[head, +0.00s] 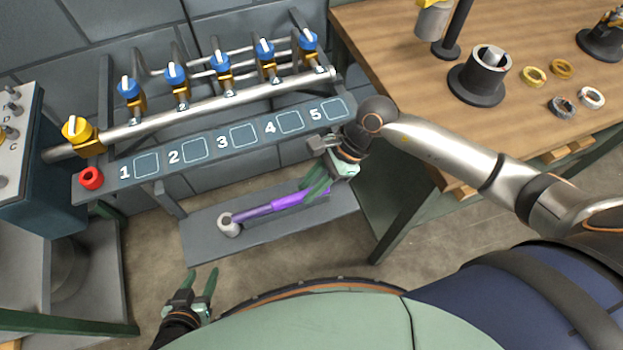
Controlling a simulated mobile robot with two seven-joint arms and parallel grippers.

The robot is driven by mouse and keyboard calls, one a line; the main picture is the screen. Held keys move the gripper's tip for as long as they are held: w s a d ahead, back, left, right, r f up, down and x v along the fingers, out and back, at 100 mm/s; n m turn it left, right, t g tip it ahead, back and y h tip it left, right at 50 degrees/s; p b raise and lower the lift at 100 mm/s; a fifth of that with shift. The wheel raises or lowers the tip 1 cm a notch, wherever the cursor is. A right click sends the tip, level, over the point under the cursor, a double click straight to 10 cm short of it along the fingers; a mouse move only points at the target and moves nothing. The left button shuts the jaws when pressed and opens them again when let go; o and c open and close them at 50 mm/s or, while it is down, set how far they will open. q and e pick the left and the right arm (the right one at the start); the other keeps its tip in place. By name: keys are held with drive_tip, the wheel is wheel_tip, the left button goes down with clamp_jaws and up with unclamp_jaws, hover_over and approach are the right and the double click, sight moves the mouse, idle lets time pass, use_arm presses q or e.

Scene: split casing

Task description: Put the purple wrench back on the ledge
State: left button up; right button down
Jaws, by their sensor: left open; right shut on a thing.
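The purple wrench (288,201) lies along the low grey ledge (205,252) under the valve rack, or just above it; I cannot tell if it touches. Its grey ring-shaped head (228,225) points left. My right gripper (317,190) is shut on the right part of the wrench, and its fingers partly hide that end. My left gripper (203,284) is open and empty, in front of the ledge and lower left of the wrench head.
Above the ledge is a rack plate (207,150) with numbered squares and a pipe (215,107) with several blue-handled valves. A wooden workbench (400,55) with rings and fixtures stands at the right. A control box (40,150) stands at the left. Floor is clear between ledge and me.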

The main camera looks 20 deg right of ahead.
drive_tip(key=c, duration=0.7)
unclamp_jaws()
drive_tip(key=shift+o, duration=0.2)
drive_tip(key=b+v, duration=0.1)
drive_tip(key=v, duration=1.1)
drive_tip(key=shift+r, duration=0.2)
drive_tip(key=shift+d, duration=0.15)
